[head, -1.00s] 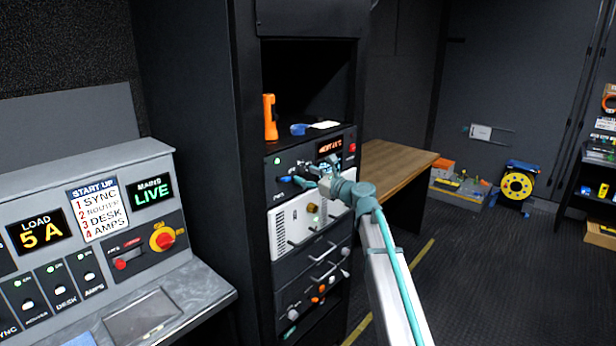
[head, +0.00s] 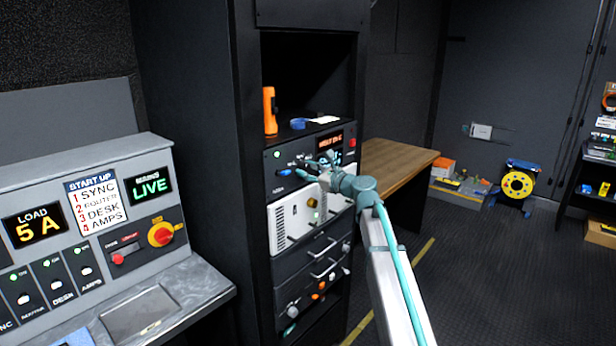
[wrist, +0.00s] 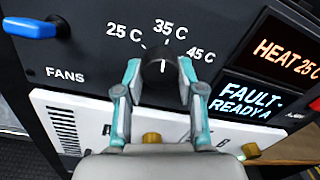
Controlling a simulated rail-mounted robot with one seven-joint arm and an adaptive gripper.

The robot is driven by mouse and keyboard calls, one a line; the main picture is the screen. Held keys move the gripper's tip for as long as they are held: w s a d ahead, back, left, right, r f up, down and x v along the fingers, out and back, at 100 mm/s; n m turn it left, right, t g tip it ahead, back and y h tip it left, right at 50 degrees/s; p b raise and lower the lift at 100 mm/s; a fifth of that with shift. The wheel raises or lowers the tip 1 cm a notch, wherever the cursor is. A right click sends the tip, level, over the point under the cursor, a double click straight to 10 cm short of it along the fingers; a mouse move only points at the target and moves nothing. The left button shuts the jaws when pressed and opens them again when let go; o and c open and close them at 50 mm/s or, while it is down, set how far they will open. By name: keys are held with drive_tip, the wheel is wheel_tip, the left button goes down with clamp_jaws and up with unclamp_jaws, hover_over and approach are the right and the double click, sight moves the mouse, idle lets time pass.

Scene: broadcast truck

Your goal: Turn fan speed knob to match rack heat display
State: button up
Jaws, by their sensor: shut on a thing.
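The fan speed knob (wrist: 162,68) is black and sits on the dark rack panel below the printed 25 C, 35 C and 45 C marks. My gripper (wrist: 160,72) is shut on it, one finger on each side; it also shows at the panel in the head view (head: 302,165). A pale line on the knob face points roughly up toward 35 C, but its exact aim is hard to tell. The heat display (wrist: 287,57) reads HEAT 25 C in orange, right of the knob.
A blue lever (wrist: 30,27) stands out left of the knob above the FANS label. A FAULT - READY A display (wrist: 247,102) is at the lower right. A white unit (head: 288,226) with knobs is just below. An orange torch (head: 269,110) stands on the shelf above.

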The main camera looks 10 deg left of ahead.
drive_tip(key=n+b, duration=0.4)
drive_tip(key=b, duration=0.1)
drive_tip(key=n+b, duration=0.2)
drive_tip(key=b, duration=0.1)
drive_tip(key=shift+w+f, duration=0.1)
drive_tip(key=shift+f, duration=0.2)
drive_tip(key=n+b, duration=0.4)
drive_tip(key=shift+d+r+b, duration=0.1)
drive_tip(key=shift+r+b, duration=0.2)
drive_tip(key=shift+b, duration=0.05)
drive_tip(key=shift+n, duration=0.4)
drive_tip(key=o, duration=1.1)
drive_tip(key=shift+r, duration=0.1)
drive_tip(key=shift+o, duration=0.2)
drive_tip(key=v, duration=1.2)
drive_tip(key=shift+f, duration=0.25)
